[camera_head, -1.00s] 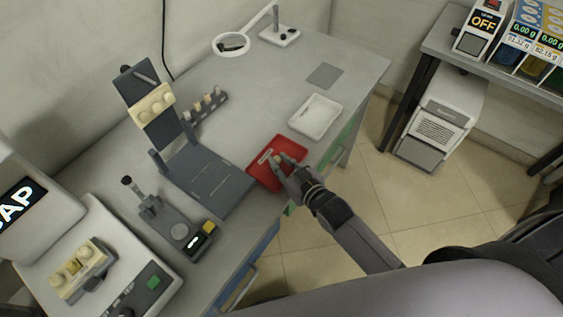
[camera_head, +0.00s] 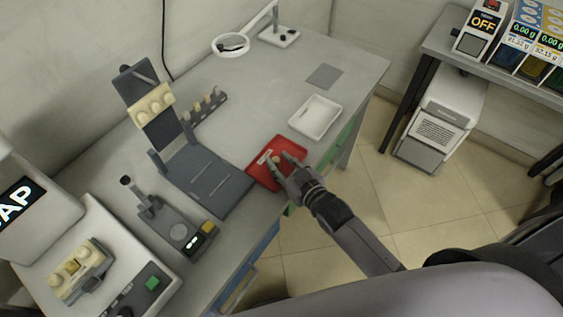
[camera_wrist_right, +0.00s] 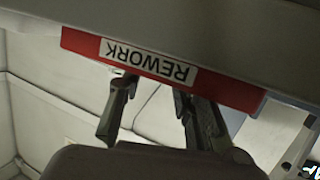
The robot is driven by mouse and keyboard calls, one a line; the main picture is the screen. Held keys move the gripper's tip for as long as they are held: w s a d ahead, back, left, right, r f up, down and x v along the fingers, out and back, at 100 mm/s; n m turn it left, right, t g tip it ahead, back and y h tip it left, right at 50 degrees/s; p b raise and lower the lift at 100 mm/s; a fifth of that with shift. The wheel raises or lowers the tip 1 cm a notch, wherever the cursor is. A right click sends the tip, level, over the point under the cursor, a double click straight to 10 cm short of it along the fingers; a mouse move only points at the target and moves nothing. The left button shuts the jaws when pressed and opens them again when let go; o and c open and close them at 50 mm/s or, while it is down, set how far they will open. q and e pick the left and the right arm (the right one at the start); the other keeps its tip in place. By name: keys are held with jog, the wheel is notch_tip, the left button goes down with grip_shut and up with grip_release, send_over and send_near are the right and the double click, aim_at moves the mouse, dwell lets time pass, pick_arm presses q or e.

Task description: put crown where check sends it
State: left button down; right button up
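A small beige piece, which looks like the crown (camera_head: 275,160), shows at the red tray (camera_head: 261,174), between the fingertips of my right gripper. Whether it rests on the tray floor is hard to tell. My right gripper (camera_head: 280,162) is over the tray with its two fingers spread apart. In the right wrist view the fingers (camera_wrist_right: 152,95) are apart with nothing seen between them, and the red tray edge (camera_wrist_right: 85,43) carries a REWORK label. The crown does not show there. My left gripper is not in view.
A white tray (camera_head: 316,117) lies just beyond the red one. A dark fixture (camera_head: 208,181), a small gauge (camera_head: 180,234) with a lit display and a rack of small pegs (camera_head: 207,106) stand to the left. A grey square (camera_head: 324,77) marks bare tabletop.

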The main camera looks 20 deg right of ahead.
jog(key=shift+s+a+f, duration=0.1)
jog(key=shift+s+f, duration=0.35)
jog(key=shift+f, duration=0.4)
jog(key=shift+r+g+p, duration=0.3)
jog(key=shift+r, duration=0.1)
jog(key=v, duration=1.1)
jog(key=shift+s+r+b, duration=0.2)
jog(key=shift+r+b, duration=0.25)
jog(key=shift+r, duration=0.05)
